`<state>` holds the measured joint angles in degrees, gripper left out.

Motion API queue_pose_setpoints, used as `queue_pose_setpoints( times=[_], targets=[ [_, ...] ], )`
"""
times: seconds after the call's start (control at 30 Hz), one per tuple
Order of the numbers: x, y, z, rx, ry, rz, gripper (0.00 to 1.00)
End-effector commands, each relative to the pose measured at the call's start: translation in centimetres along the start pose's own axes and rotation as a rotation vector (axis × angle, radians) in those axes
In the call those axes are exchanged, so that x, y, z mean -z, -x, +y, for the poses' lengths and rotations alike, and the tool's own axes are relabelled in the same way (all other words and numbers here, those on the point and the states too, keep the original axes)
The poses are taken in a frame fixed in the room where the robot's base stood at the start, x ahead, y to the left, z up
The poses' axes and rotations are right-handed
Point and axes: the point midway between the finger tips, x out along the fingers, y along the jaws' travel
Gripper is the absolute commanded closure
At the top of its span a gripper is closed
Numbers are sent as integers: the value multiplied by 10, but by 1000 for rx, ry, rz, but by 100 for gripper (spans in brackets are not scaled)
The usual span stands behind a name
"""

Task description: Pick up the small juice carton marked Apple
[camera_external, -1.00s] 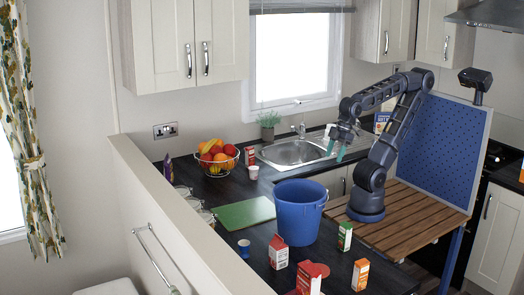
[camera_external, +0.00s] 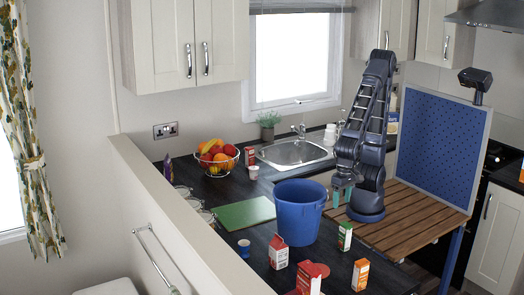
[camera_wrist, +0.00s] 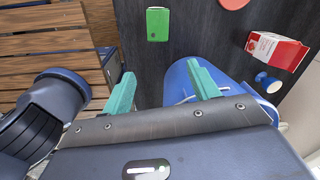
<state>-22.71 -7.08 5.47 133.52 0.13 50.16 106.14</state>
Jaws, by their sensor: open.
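Several small cartons stand on the dark counter; I cannot read the word Apple on any. A green-and-white carton (camera_external: 345,236) stands right of the blue bucket; a green carton top (camera_wrist: 157,24) shows ahead of my fingers in the wrist view. A red-and-white carton (camera_external: 278,252) stands in front of the bucket, also in the wrist view (camera_wrist: 277,50). A red carton (camera_external: 308,279) and an orange-and-white carton (camera_external: 360,274) are nearer the camera. My gripper (camera_external: 342,197) is open and empty, pointing down beside the bucket's right rim; its teal fingers show in the wrist view (camera_wrist: 163,84).
The blue bucket (camera_external: 298,212) stands close to my gripper, also in the wrist view (camera_wrist: 178,88). A blue egg cup (camera_external: 244,248), green board (camera_external: 245,213) and fruit bowl (camera_external: 217,160) are to the left. The slatted wooden table (camera_external: 410,222) is on the right.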

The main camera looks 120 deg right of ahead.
Motion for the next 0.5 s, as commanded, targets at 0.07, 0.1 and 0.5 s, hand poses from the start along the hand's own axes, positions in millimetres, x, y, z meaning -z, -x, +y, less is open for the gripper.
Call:
queue_pose_setpoints(
  times=[0.07, 0.1, 0.5],
  targets=[
    [-16, -13, -5, -25, -76, 3, 40],
    [-22, -18, -7, -34, -115, 5, 40],
    [-42, -53, -10, -62, -244, 16, 40]
  ],
)
